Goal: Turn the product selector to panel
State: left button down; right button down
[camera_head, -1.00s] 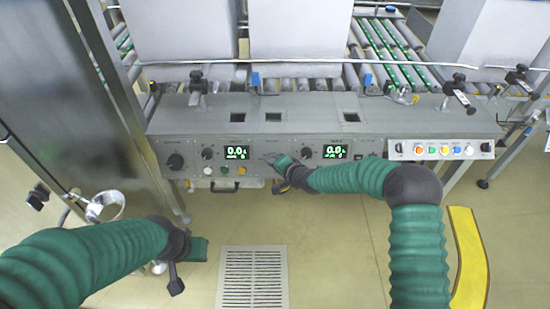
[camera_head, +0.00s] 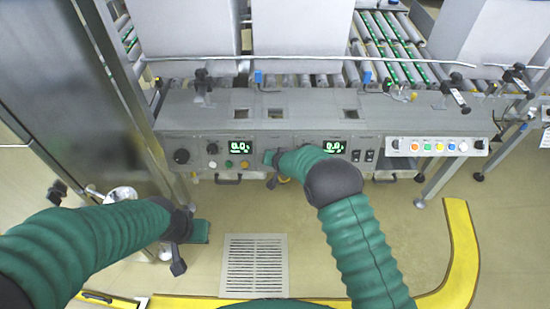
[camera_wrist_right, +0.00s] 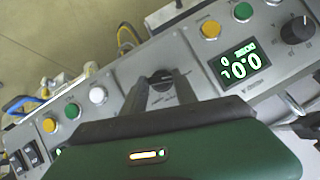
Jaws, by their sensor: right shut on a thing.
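The product selector is a small dark knob (camera_wrist_right: 161,77) on the grey control panel, seen in the right wrist view between my fingers. My right gripper (camera_wrist_right: 162,88) is shut on it, with one finger on each side. In the head view my right gripper (camera_head: 268,157) reaches the panel between the two green displays and hides the knob. The markings around the knob are too small to read.
A lit display (camera_wrist_right: 245,62) and a larger black knob (camera_wrist_right: 297,30) are beside the selector. Several coloured buttons sit on a light box (camera_head: 440,147) at the right. A metal cabinet (camera_head: 60,90) stands at the left. A floor grate (camera_head: 255,265) and open floor lie below.

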jog(key=shift+w+r, duration=0.25)
jog(key=shift+r, duration=0.1)
jog(key=c, duration=1.2)
grip_release()
jog(key=shift+c, duration=0.2)
jog(key=shift+o, duration=1.4)
jog(key=shift+s+f, duration=0.15)
jog(key=shift+s, duration=0.1)
jog(key=p+v, duration=0.4)
jog(key=v, duration=1.3)
